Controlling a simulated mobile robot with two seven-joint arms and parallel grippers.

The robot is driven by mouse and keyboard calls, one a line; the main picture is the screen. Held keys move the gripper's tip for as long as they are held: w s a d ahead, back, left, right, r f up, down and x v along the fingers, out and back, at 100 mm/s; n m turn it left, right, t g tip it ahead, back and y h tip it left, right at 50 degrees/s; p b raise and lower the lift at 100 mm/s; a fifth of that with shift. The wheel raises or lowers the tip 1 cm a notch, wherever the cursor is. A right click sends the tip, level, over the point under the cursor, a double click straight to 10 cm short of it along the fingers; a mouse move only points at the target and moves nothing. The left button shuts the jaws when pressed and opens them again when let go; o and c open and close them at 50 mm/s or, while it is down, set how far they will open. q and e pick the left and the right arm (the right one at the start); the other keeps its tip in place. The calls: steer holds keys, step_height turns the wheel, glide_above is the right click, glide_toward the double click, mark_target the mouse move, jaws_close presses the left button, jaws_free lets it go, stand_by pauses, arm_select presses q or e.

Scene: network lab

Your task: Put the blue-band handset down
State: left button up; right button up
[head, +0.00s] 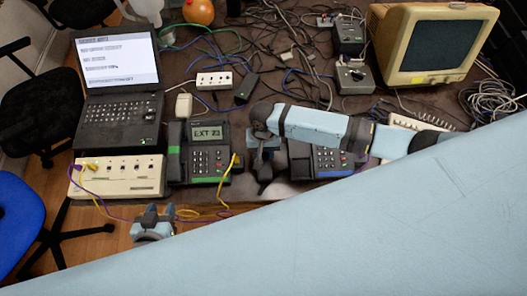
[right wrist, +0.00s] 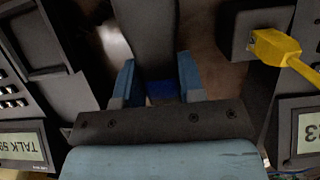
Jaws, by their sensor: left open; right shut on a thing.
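The blue-band handset is dark with a blue band. In the right wrist view its dark body (right wrist: 147,35) and blue band (right wrist: 160,90) lie between the fingers of my right gripper (right wrist: 158,85). In the head view this gripper (head: 264,163) is between the two desk phones, and the handset is mostly hidden. The blue-striped phone (head: 330,160) is partly covered by my right arm. The green-striped phone (head: 207,155) reads EXT 23. My left gripper (head: 153,222) is open and empty, in front of the table edge. Whether the handset touches the table I cannot tell.
A yellow cable plug (right wrist: 270,45) is close beside the right gripper. A beige box (head: 118,177) with cables and a laptop (head: 118,85) stand at left. Cables, a white power strip (head: 214,80) and a monitor (head: 430,48) fill the back. My pale arm covers the lower right.

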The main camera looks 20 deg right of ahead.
steer(key=shift+f, duration=0.35)
steer(key=shift+f, duration=0.15)
steer(key=o, duration=1)
